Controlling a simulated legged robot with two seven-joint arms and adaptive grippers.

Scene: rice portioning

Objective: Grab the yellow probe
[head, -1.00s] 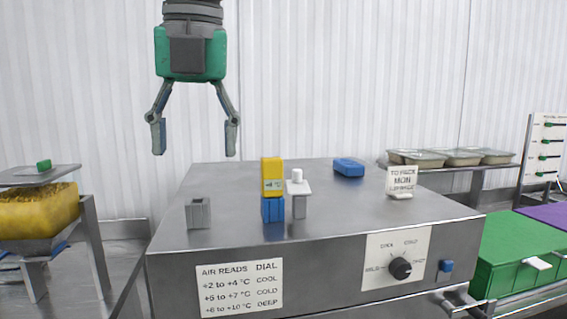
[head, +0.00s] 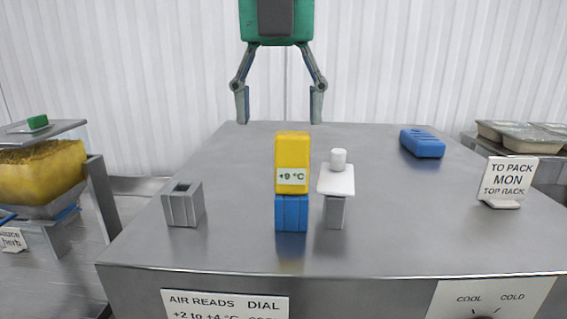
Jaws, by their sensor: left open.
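The yellow probe (head: 292,157) stands upright in a blue holder (head: 291,213) on the steel top, near the front middle. Its small display reads +9 °C. My left gripper (head: 279,106) is open and empty, pointing down with its fingers apart. In the picture it hangs above the probe, with a clear gap between the fingertips and the probe's top. My right gripper does not show.
A white-topped piece on a grey stand (head: 335,209) is close to the probe's right. A grey open holder (head: 183,205) stands left. A blue block (head: 422,144) and a sign (head: 508,181) are right on the steel top (head: 400,240). A yellow-filled container (head: 42,172) is far left.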

